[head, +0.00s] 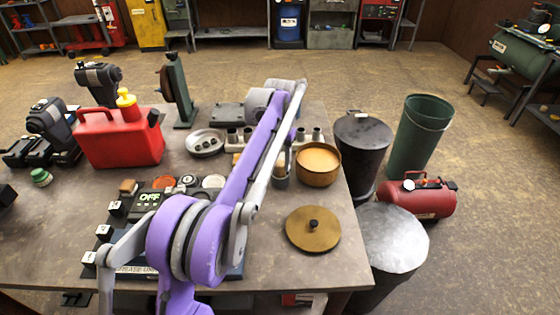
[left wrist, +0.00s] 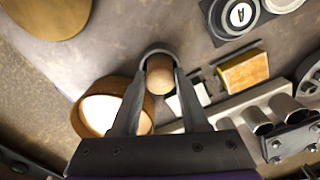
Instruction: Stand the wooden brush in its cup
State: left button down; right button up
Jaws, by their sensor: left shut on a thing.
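The wooden brush (left wrist: 160,76) shows in the left wrist view as a round, pale wooden piece between the fingers of my left gripper (left wrist: 158,88), which is shut on it. A grey cup (left wrist: 155,49) shows as a rim at the far side of the brush. In the head view the small grey cup (head: 281,181) stands on the workbench beside the brown pot, under my left gripper. The brush lines up with the cup's mouth, but I cannot tell how deep it sits. My purple arm hides part of this spot. My right gripper is not in view.
An open brown pot (head: 318,165) stands right of the cup, with a brass lid (head: 313,229) in front. Metal tubes (head: 317,136) stand behind. A red fuel can (head: 120,138) is at left. A black drum (head: 362,150) stands off the bench's right edge.

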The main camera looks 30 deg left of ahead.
aim_at(280, 163)
pick_arm(q)
jog(key=shift+f, duration=0.55)
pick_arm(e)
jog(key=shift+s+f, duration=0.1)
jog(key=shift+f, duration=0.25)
pick_arm(q)
jog(key=c, duration=0.7)
grip_release()
jog(key=shift+r+p, duration=1.5)
jog(key=shift+r, duration=1.4)
notch_tip(280, 163, up, 5)
jog(key=shift+w+r+p, duration=0.1)
jog(key=shift+r+p, duration=0.05)
jog(key=shift+p, duration=1.1)
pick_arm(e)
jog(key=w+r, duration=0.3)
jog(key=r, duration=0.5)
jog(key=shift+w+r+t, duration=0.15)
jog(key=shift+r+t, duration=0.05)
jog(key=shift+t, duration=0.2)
